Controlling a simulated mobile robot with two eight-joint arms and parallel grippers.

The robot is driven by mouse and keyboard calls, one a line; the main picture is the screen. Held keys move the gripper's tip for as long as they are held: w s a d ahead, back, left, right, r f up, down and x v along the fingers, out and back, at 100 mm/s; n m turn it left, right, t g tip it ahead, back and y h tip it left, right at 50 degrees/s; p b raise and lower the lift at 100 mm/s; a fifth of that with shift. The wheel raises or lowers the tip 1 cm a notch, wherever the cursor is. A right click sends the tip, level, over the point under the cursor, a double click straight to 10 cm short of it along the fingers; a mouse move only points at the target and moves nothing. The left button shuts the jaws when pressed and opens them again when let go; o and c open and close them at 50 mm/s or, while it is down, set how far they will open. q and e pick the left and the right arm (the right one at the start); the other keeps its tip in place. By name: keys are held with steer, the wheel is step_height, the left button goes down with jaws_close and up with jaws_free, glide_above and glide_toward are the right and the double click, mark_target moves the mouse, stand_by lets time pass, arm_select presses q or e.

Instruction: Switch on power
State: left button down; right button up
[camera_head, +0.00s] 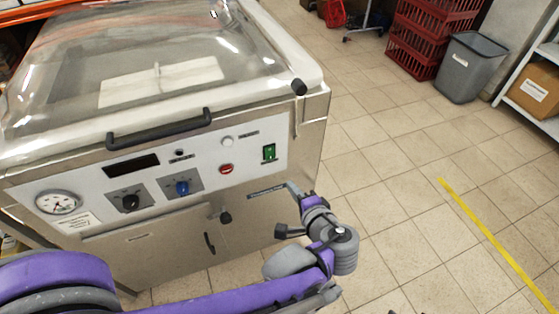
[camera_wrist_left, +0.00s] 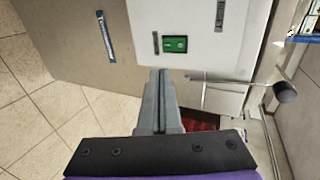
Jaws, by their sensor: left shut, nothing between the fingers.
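The green power switch (camera_head: 269,152) sits in a dark frame at the right end of the white control panel (camera_head: 210,150) on a steel machine with a clear lid. It also shows in the left wrist view (camera_wrist_left: 175,44), just beyond my fingertips and slightly right of them. My left gripper (camera_head: 292,188) is in front of the panel's lower right, below the switch in the head view. In the left wrist view its fingers (camera_wrist_left: 158,80) are together, with nothing between them, and appear apart from the switch. My right gripper is not in view.
The panel also carries a red button (camera_head: 226,169), a blue knob (camera_head: 182,188), a black knob (camera_head: 130,202), a dark display (camera_head: 131,166) and a gauge (camera_head: 58,202). A black lid handle (camera_head: 158,130) juts out above. Tiled floor to the right is clear, with a grey bin (camera_head: 469,68) beyond.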

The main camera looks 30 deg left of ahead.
arm_select(q)
steer(key=shift+a, duration=0.1)
steer(key=b, duration=0.2)
glide_toward(271, 158)
steer(key=f+x, duration=0.1)
steer(key=x, duration=0.5)
steer(key=shift+w+a+r, duration=0.15)
steer(key=shift+r, duration=0.1)
steer(key=shift+w+a+f, duration=0.1)
steer(key=shift+a, duration=0.05)
